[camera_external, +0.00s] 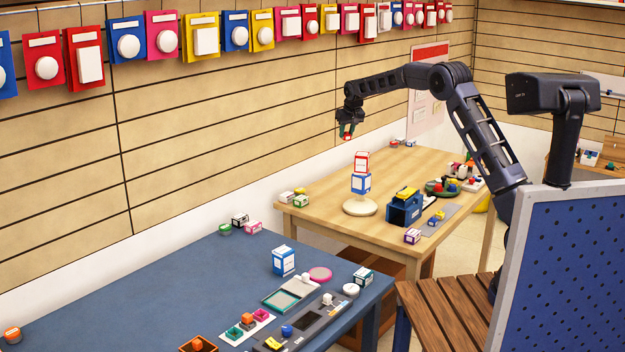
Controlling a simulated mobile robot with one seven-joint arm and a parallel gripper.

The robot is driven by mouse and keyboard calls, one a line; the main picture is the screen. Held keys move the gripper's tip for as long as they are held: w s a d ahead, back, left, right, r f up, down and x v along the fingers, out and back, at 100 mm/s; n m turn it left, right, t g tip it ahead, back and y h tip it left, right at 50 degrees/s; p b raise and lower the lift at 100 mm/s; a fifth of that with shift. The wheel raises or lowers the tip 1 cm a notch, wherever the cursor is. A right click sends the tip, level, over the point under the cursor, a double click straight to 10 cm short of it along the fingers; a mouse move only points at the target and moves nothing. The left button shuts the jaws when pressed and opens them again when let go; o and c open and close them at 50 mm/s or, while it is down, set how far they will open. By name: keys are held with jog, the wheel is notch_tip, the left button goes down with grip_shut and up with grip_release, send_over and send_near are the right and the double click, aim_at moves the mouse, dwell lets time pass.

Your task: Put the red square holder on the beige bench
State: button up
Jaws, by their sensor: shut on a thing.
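The gripper is in the air, in front of the slatted wall, and appears above the far left part of the beige bench (320,205). The held thing is clear of the bench top. Its exact height cannot be told.
On the beige bench, a red-and-white box on a blue-and-white box (361,183) stands on a round cream base (359,206). A blue bin (404,209) and several small items crowd its right side. The blue table (150,285) in front holds trays and small boxes.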

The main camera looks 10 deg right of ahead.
jog(key=s+d+f+m, duration=0.1)
jog(key=d+f, duration=0.3)
jog(key=d, duration=0.7)
jog(key=d+f+m, duration=0.1)
jog(key=d+f, duration=0.3)
jog(key=d, duration=0.8)
jog(key=shift+m+h, duration=0.4)
jog(key=shift+h, duration=0.2)
jog(key=s+d+f, duration=0.4)
jog(key=s+d, duration=0.1)
jog(key=s, duration=0.1)
jog(key=s+d+f, duration=0.4)
jog(key=s+d, duration=0.1)
jog(key=s, duration=0.2)
jog(key=s+d+f, duration=0.5)
jog(key=s, duration=0.1)
jog(key=shift+s+f, duration=0.1)
jog(key=shift+s, duration=0.05)
jog(key=w+r+m+h, duration=0.1)
jog(key=w+r, duration=0.3)
jog(key=w, duration=0.7)
jog(key=w+r+m, duration=0.2)
jog(key=w+r, duration=0.2)
jog(key=w, duration=0.8)
jog(key=w+r+m+h, duration=0.1)
jog(key=w+r, duration=0.3)
jog(key=w, duration=0.7)
jog(key=shift+m, duration=0.3)
jog(key=f, duration=2)
jog(key=shift+a, duration=0.35)
